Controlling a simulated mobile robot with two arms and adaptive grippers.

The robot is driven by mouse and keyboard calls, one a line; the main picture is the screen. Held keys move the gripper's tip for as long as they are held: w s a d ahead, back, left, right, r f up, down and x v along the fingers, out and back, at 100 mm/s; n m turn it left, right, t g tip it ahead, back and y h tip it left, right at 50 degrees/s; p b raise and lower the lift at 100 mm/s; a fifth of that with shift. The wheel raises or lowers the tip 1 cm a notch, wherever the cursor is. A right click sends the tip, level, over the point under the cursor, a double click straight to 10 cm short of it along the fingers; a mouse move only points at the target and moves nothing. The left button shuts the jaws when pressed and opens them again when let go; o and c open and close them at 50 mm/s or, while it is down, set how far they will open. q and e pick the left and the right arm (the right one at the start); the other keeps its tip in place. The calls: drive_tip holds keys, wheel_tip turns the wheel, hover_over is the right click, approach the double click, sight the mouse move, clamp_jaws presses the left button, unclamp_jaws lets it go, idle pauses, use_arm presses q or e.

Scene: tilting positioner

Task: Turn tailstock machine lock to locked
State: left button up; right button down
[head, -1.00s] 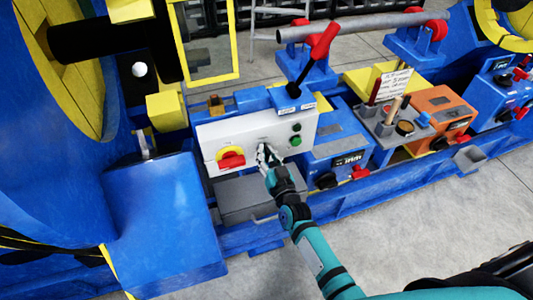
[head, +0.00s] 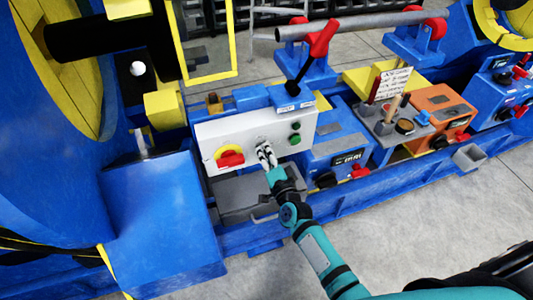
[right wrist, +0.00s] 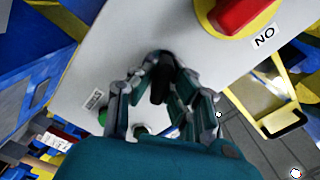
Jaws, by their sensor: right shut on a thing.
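The white control panel (head: 225,137) faces me on the blue machine. It also fills much of the right wrist view (right wrist: 110,55). The machine lock is a small dark part (right wrist: 160,88) on this panel, between my right fingers. My right gripper (head: 264,151) is at the panel front and shut on the lock; it also shows in the right wrist view (right wrist: 162,88). The fingers hide much of the lock, and its setting cannot be read. My left gripper is not in view.
A red rotary switch (head: 230,158) on a yellow plate is left of my gripper. Green and dark buttons (head: 295,140) are to its right. A red-handled lever (head: 318,45) rises behind the panel. A grey box (head: 235,195) sits below.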

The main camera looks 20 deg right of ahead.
drive_tip(key=m+b, duration=0.1)
drive_tip(key=m, duration=0.4)
drive_tip(key=shift+f, duration=0.15)
drive_tip(key=shift+m, duration=0.3)
idle(0.3)
drive_tip(key=c, duration=1.3)
unclamp_jaws()
drive_tip(key=shift+c, duration=0.2)
drive_tip(key=s, duration=1.2)
drive_tip(key=shift+d, duration=0.25)
